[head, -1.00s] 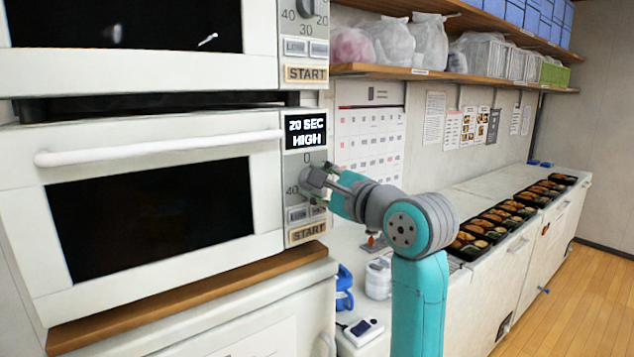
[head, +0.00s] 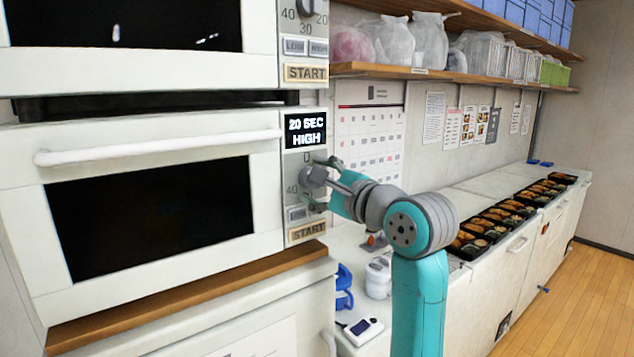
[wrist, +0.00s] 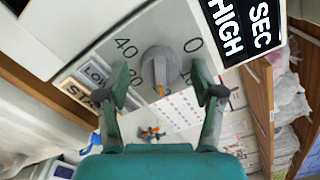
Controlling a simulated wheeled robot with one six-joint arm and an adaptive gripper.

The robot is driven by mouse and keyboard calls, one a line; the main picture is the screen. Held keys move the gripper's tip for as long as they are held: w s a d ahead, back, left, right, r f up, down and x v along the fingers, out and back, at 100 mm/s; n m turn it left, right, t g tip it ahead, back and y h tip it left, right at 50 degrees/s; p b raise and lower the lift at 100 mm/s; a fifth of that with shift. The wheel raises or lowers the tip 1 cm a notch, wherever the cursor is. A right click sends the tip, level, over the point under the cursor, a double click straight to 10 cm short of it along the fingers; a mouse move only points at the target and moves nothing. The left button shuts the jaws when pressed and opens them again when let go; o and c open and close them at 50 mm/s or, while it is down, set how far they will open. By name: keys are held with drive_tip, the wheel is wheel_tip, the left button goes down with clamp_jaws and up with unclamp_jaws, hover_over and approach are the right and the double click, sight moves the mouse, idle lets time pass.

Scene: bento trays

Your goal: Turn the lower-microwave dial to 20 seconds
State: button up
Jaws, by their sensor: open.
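The lower microwave (head: 265,225) has a grey round dial (head: 313,177) on its right panel, below a black display (head: 305,132) reading "20 SEC HIGH". The dial also shows in the wrist view (wrist: 159,68), with an orange mark pointing down in that picture, away from the visible 0 and 40. My gripper (head: 322,183) is open at the dial. In the wrist view its two fingers (wrist: 163,88) stand on either side of the dial, with visible gaps. The number at the dial's lower left is partly hidden by a finger.
The START button (head: 307,231) and two grey buttons lie just below the dial. The white door handle (head: 160,148) juts out to the left. The upper microwave (head: 150,70) is above. A counter with several bento trays (head: 525,205) runs off to the right.

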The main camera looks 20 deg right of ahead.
drive_tip(key=v, duration=1.2)
drive_tip(key=s+f+n+h, duration=0.3)
drive_tip(key=f+n+h, duration=0.1)
drive_tip(key=f, duration=2.4)
drive_tip(key=s+a+f+n, duration=0.2)
drive_tip(key=s+f, duration=0.5)
drive_tip(key=f, duration=0.2)
drive_tip(key=s+f+n+g+h, duration=0.2)
drive_tip(key=s+f+n, duration=0.55)
drive_tip(key=s, duration=0.75)
drive_tip(key=s+a+f+n, duration=0.1)
drive_tip(key=s+n, duration=0.6)
drive_tip(key=s, duration=1)
drive_tip(key=shift+s+a+f, duration=0.2)
drive_tip(key=shift+a+f, duration=0.1)
drive_tip(key=shift+a, duration=0.15)
